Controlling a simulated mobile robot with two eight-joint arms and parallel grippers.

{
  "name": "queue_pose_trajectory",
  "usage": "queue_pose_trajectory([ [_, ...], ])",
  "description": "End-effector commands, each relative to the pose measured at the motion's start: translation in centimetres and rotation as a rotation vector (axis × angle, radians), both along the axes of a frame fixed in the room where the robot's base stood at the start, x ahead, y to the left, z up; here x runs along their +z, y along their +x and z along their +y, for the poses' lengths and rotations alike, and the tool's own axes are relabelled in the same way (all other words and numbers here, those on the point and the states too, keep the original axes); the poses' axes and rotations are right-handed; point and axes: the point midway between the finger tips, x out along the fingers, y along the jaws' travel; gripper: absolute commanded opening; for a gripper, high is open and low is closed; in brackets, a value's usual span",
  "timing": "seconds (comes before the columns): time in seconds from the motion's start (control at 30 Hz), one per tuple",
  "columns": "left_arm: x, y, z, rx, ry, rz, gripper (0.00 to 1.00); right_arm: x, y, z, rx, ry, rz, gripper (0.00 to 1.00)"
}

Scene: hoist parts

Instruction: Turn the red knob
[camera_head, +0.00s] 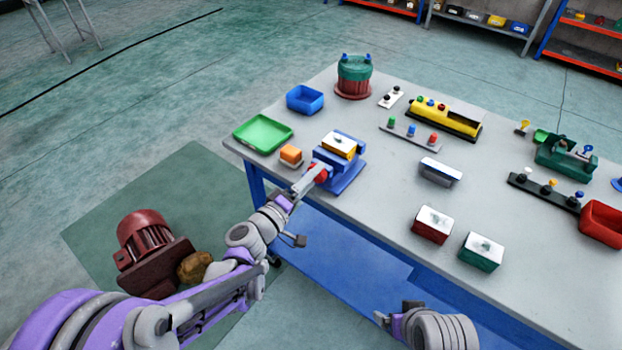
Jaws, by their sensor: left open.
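A blue fixture (347,177) stands at the table's front left edge and bears a yellow block with a white top (339,145). A red knob (320,171) shows on its near side, partly covered by my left gripper (314,178). The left gripper is open with its fingertips at the knob; I cannot tell whether they touch it. My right gripper (393,314) is low at the front, apart from the table's things, and its jaws do not show clearly.
A dark red motor (147,243) stands on the floor at left.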

Motion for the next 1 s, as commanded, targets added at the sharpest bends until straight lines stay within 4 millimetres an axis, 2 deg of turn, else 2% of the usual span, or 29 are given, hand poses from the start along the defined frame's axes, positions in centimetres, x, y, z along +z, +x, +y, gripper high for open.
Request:
queue_pose_trajectory([
  [0.53,0.0,-7.5,5.6,0.003,0.000,0.000,0.93,-0.3,0.0,0.0,0.000,0.000,0.001,0.92],
  [0.7,0.0,-8.5,6.2,0.001,0.001,0.000,0.93,-0.3,0.0,0.0,0.000,0.000,0.001,0.92],
  [1.0,0.0,-8.6,6.2,-0.001,0.002,0.000,0.93,-0.3,0.0,0.0,0.001,0.000,0.001,0.93],
])
